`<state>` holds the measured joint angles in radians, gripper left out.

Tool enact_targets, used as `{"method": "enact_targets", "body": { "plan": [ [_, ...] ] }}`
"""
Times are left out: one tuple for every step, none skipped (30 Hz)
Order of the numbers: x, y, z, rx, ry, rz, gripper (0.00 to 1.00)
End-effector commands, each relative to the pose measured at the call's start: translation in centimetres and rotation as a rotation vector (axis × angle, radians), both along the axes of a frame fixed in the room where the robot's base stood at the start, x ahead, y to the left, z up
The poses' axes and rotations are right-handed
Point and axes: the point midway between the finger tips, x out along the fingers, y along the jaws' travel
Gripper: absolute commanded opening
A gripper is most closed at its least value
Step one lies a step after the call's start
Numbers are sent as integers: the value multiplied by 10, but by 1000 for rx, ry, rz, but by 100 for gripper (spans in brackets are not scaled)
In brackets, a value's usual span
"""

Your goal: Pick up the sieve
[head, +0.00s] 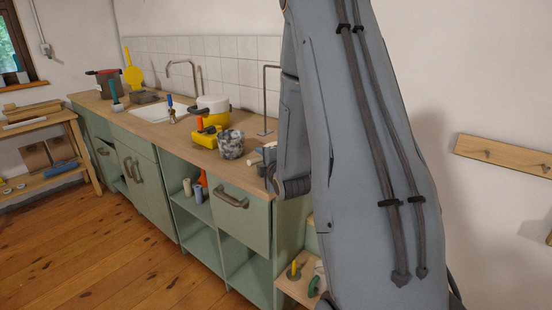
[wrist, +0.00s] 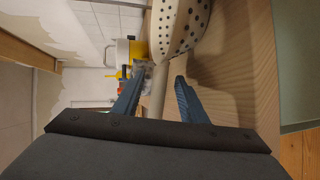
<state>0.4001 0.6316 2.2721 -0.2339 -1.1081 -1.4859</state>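The sieve (wrist: 182,25) is a pale bowl with rows of dark holes, at the top middle of the wrist view. Its light, straight handle (wrist: 159,88) runs down from the bowl between the two blue fingers of my gripper (wrist: 159,77). The fingers are apart, with a gap showing on each side of the handle, so my gripper is open around it. The lower end of the handle is hidden behind the gripper's dark body.
A metal stand (head: 266,100) rises behind. A green drawer front (head: 238,222) is below. The wooden floor (head: 110,255) is clear.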

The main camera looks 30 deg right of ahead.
Motion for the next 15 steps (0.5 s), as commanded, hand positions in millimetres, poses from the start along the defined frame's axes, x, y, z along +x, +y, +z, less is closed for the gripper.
{"method": "enact_targets", "body": {
  "plan": [
    [8,0,0,0,0,2,39],
    [12,0,-1,0,0,3,39],
    [18,-1,-2,0,1,3,39],
    [22,-2,-3,0,1,2,39],
    [26,-2,-4,-1,0,2,39],
    [30,-3,-5,1,1,2,39],
    [32,-3,-6,0,0,3,39],
    [35,-3,-6,0,0,3,39],
    [36,-3,-7,0,0,4,39],
    [37,-3,-7,0,0,4,39],
    [38,-3,-7,0,0,4,39],
    [38,-3,-7,0,0,3,39],
    [38,-3,-8,0,0,3,39],
    [38,-3,-8,1,0,3,39],
    [38,-3,-8,0,0,3,39]
  ]
}}
